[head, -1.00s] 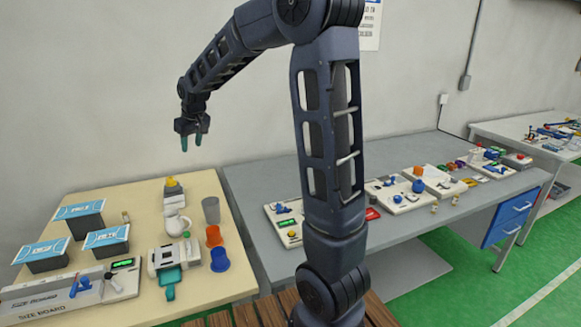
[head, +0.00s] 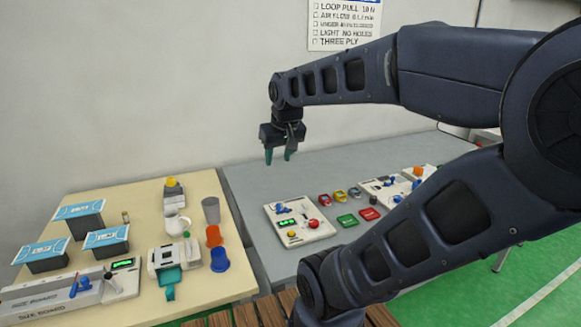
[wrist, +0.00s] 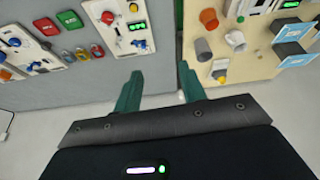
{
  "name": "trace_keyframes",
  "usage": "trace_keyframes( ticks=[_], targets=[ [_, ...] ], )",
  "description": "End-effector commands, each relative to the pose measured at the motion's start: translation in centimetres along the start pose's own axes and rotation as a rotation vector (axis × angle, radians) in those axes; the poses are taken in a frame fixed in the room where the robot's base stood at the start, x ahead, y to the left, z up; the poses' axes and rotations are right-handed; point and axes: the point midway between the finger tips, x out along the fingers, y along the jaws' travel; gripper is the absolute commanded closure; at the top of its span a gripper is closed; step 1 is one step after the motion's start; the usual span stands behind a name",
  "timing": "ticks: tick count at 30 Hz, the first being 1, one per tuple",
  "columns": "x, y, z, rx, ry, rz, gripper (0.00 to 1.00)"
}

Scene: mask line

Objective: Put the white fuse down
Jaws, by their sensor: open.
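My gripper (head: 278,155) hangs over the left part of the grey table (head: 300,180), with its green fingers pointing down. In the wrist view, the gripper (wrist: 160,73) has its fingers spread apart, with no object clearly visible between them. I cannot make out a white fuse for certain in either view. A small bright spot shows beside the right finger in the wrist view, too small to identify.
A white panel (head: 299,225) with buttons stands on the grey table, near several coloured padlocks and two cards, green (head: 347,220) and red (head: 369,214). The cream table (head: 140,200) at left holds blue-topped boxes (head: 107,239), cups and devices. The grey table's back left is clear.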

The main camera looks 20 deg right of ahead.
Motion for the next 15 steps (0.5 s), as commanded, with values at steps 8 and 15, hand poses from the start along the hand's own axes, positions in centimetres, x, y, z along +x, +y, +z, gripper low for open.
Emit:
trace_keyframes(
  ticks=[8, 15],
  targets=[
    [-0.3, 1.2, 4.7, 0.065, 0.002, 0.014, 0.59],
    [-0.2, 1.3, 5.1, 0.070, 0.001, 0.015, 0.59]
  ],
)
